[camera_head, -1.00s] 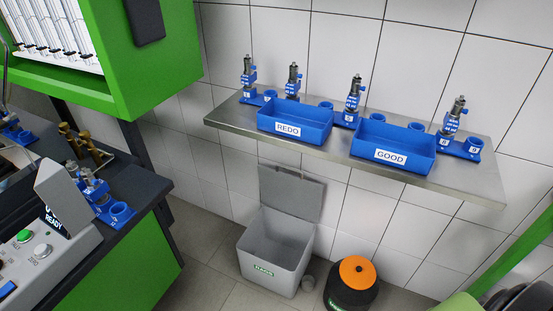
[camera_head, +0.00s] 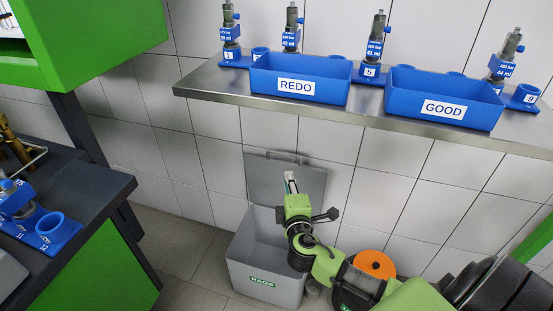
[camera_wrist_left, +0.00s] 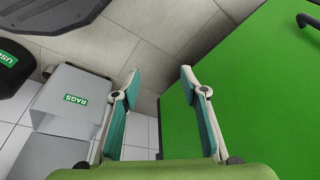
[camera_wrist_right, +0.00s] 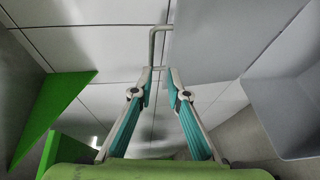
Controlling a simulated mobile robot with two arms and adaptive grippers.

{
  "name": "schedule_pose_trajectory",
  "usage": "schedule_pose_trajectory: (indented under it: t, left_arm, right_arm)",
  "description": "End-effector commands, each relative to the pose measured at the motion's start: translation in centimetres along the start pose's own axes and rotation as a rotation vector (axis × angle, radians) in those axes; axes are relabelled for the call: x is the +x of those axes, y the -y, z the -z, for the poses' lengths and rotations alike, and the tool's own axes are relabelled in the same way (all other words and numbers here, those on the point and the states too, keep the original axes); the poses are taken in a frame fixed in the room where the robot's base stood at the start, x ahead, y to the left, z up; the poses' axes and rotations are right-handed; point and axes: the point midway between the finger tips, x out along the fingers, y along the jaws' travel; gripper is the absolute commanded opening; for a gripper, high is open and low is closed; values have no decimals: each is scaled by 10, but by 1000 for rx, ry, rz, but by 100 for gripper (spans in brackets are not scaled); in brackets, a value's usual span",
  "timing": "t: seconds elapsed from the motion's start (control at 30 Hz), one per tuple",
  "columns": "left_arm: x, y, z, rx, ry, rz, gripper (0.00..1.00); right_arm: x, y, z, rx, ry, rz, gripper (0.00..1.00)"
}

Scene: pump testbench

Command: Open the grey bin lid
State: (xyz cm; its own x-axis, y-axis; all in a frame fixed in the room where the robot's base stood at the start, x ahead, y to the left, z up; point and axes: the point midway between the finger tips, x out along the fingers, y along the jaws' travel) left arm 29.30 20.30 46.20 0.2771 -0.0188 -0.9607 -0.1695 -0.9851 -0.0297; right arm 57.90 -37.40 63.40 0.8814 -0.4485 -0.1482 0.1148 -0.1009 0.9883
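The grey bin (camera_head: 265,281), labelled RAGS, stands on the floor below the shelf. Its grey lid (camera_head: 262,177) stands raised at the back, leaning near the wall. A bar handle (camera_head: 283,155) is on the lid's top edge. My right gripper (camera_head: 290,178) is in front of the lid. In the right wrist view its fingertips (camera_wrist_right: 160,70) are partly open, close to the handle (camera_wrist_right: 152,45); I cannot tell whether they touch it. My left gripper (camera_wrist_left: 161,70) is open and empty, with the bin (camera_wrist_left: 75,95) at left in its view.
A metal shelf (camera_head: 215,84) above the bin carries a blue REDO box (camera_head: 320,91), a blue GOOD box (camera_head: 470,112) and several pumps. A black container with an orange top (camera_head: 375,264) stands right of the bin. A dark bench (camera_head: 90,190) is at left.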

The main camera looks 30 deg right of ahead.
Motion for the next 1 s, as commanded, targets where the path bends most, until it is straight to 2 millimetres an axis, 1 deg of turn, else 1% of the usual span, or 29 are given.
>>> schedule_pose_trajectory:
  t: [0.03, 0.13, 0.27, 0.57, 0.6, 0.7, 0.8, 1.0]
  left_arm:
    - [-2, 0, 0, 0, -3, 1, 40]
    - [-8, 0, 1, 0, -5, 1, 40]
    - [-16, 1, 2, -1, -11, 2, 40]
    - [-50, 2, 2, -3, -29, 5, 40]
    - [-51, 2, 1, -3, -29, 5, 40]
    - [-46, 2, 0, -3, -27, 5, 40]
    - [-43, 2, -1, -3, -28, 5, 40]
    - [-40, 2, -1, -3, -28, 5, 40]
  right_arm:
    - [0, -5, 1, -3, -1, -19, 15]
    - [3, -12, 2, -6, -1, -34, 15]
    - [18, -13, 2, -7, 0, -36, 15]
    - [81, -14, 1, -6, 1, -34, 15]
    - [89, -14, 2, -5, 0, -33, 15]
    - [107, -15, 2, -5, 0, -33, 15]
    - [121, -14, 2, -4, 0, -31, 15]
    - [135, -16, 2, -4, -1, -31, 15]
